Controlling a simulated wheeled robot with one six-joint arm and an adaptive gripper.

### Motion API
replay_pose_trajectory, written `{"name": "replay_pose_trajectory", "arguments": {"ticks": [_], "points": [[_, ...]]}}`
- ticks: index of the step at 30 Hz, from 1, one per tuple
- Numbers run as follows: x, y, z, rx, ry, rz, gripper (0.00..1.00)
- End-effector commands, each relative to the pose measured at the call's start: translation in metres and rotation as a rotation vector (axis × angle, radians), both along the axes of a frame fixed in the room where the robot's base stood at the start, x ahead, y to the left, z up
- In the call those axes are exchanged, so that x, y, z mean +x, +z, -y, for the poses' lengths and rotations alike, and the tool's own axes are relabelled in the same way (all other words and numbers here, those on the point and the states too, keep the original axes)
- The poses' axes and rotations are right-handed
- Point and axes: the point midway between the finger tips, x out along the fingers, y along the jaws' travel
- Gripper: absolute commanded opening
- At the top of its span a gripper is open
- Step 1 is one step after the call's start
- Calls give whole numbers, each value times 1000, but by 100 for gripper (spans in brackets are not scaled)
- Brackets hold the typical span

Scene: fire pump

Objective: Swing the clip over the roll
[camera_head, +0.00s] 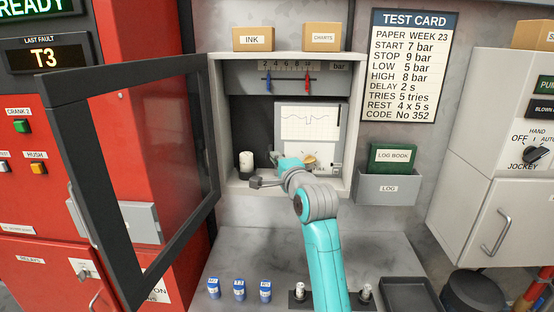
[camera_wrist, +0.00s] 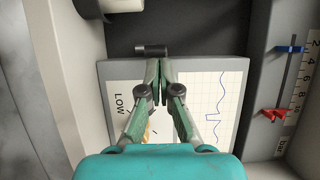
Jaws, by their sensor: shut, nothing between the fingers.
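The white roll (camera_head: 246,163) stands at the left inside the open cabinet. Part of it shows at the top edge of the wrist view (camera_wrist: 122,5). A short dark grey bar (camera_wrist: 152,50), which may be the clip, lies across the edge of the chart panel, close to the roll and apart from it. My gripper (camera_wrist: 159,64) is shut and empty, its fingertips right at this bar. I cannot tell whether they touch it. In the head view my arm's end hides the fingertips' surroundings.
The chart panel (camera_head: 308,123) with paper is behind my gripper. The cabinet's glass door (camera_head: 150,160) stands open on the left. A scale with a blue pointer (camera_head: 268,84) and a red pointer (camera_head: 307,84) runs above.

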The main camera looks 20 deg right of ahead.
Motion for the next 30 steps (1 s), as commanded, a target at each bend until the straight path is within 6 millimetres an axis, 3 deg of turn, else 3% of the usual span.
{"name": "replay_pose_trajectory", "arguments": {"ticks": [30], "points": [[3,-1,-16,0,-124,-5,0]]}}
